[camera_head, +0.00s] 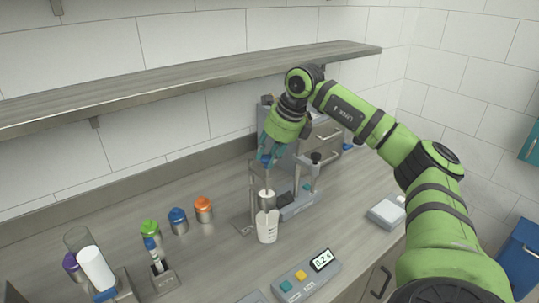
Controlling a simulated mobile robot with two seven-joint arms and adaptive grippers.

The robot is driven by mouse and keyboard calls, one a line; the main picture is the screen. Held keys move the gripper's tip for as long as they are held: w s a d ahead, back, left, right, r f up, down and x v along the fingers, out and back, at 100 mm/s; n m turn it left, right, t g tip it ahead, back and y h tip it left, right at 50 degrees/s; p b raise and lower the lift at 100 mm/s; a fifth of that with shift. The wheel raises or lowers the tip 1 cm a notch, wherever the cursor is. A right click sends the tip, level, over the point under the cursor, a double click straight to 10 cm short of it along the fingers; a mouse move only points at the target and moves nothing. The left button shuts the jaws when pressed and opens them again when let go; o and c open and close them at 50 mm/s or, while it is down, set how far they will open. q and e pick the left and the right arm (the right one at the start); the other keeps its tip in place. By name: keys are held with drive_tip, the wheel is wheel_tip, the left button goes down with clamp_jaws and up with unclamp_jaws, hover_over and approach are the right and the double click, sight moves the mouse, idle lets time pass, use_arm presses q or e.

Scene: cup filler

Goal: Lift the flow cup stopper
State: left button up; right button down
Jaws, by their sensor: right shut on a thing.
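My right gripper (268,159) points down from the green arm that comes in from the right. It is shut on the flow cup stopper (267,179), a thin upright rod below the fingertips. The flow cup (266,196) is a small pale cup held in a grey stand (253,180). The lower end of the stopper meets the cup, and I cannot tell whether it is seated. A white beaker (267,227) stands directly under the cup. My left gripper is not in view.
A box with a display (321,260) reading about 0.2 s lies at the front. Jars with green (150,228), blue (178,214) and orange (203,203) lids stand left. A white cylinder (96,268) is at lower left. A shelf (180,85) runs above the counter.

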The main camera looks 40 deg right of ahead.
drive_tip(key=c, duration=0.9)
unclamp_jaws()
drive_tip(key=shift+c, duration=0.2)
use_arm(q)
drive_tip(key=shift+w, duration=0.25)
use_arm(e)
drive_tip(key=shift+w+f, duration=0.1)
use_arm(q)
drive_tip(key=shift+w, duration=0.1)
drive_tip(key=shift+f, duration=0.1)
use_arm(e)
drive_tip(key=v, duration=1.2)
